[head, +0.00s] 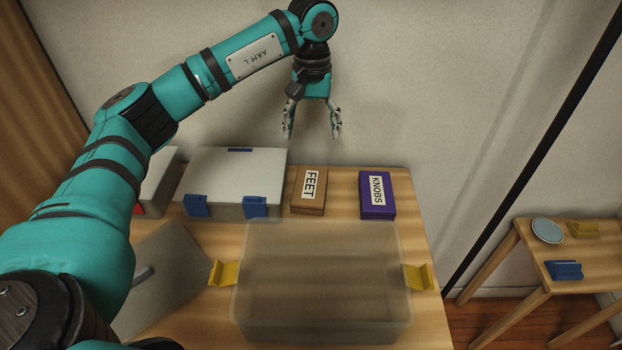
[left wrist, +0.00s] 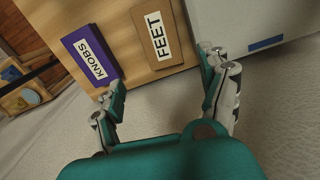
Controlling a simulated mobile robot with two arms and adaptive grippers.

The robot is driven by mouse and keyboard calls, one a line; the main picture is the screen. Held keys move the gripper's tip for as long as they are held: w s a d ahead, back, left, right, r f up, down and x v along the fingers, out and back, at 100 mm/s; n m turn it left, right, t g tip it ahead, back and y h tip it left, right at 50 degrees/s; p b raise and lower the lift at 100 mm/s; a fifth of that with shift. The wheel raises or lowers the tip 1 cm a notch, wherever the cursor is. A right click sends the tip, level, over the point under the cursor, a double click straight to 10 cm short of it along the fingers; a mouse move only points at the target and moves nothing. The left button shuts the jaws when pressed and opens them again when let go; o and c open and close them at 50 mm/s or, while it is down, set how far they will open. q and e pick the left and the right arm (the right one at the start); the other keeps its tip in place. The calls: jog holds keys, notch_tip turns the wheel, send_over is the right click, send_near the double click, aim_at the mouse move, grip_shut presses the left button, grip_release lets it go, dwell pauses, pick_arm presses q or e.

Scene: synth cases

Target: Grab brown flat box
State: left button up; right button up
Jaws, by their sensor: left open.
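The brown flat box (head: 309,191), labelled FEET, lies on the wooden table at its back edge, between a grey case and a purple box. It also shows in the left wrist view (left wrist: 158,38), between and beyond the fingertips. My left gripper (head: 312,137) is open and empty, pointing down above and behind the brown box, apart from it. In the left wrist view, the left gripper's (left wrist: 165,90) two fingers are spread wide. My right gripper is not in view.
A purple box (head: 377,194) labelled KNOBS lies right of the brown box. A grey case (head: 235,172) with blue latches stands left of it. A clear bin (head: 325,328) with yellow latches fills the table's front. A side table (head: 527,246) stands at right. The wall is close behind.

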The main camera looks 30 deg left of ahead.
pick_arm(q)
send_near(310, 184)
jog(key=shift+w+f+p, duration=0.15)
jog(key=shift+w+p, duration=0.2)
jog(key=f, duration=0.4)
jog(key=shift+w+a+f+p, duration=0.1)
jog(key=shift+w+p, duration=0.1)
jog(key=shift+p, duration=0.1)
jog(key=shift+f, duration=0.25)
jog(key=f, duration=0.2)
jog(key=s+f+p, duration=0.1)
jog(key=f, duration=0.1)
jog(key=shift+f, duration=0.65)
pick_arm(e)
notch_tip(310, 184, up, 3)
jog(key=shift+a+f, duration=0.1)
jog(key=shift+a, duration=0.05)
pick_arm(q)
jog(key=shift+c, duration=0.4)
jog(key=c, duration=0.8)
